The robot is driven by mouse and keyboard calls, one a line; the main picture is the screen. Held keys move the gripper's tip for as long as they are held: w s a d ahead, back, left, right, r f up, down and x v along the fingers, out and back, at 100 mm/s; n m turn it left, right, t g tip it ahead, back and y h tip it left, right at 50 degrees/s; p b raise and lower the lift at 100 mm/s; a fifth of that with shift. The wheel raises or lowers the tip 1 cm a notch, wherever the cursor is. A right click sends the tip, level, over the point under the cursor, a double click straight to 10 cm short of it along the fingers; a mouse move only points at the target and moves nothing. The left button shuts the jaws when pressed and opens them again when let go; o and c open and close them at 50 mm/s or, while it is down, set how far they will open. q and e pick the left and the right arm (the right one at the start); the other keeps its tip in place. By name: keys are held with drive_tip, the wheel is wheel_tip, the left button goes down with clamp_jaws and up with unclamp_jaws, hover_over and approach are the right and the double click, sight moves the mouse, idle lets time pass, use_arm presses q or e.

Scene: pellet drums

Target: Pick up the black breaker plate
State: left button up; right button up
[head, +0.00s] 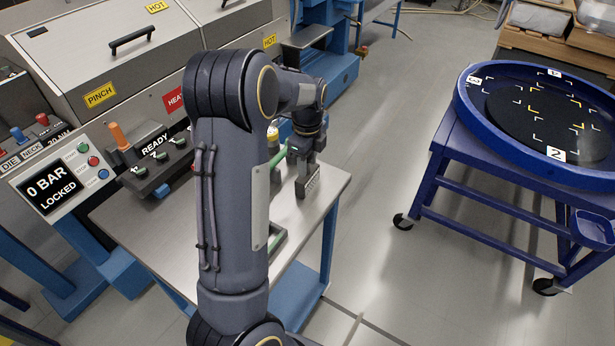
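I cannot make out a black breaker plate for certain; part of the steel table (318,222) is hidden behind my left arm. My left gripper (308,186) points down over the right part of this table. A grey dotted surface shows at its fingertips; I cannot tell whether it is a finger pad or a held thing, nor whether the fingers are open. My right gripper is not in view.
A blue round-topped cart (470,135) at right carries a black disc (505,105) with corner marks and number labels. A green-edged item (277,238) shows beside my arm. The machine (110,60) with hot and pinch labels stands behind. Floor between table and cart is clear.

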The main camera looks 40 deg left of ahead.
use_arm(q)
clamp_jaws()
drive_tip(key=shift+r, duration=0.1)
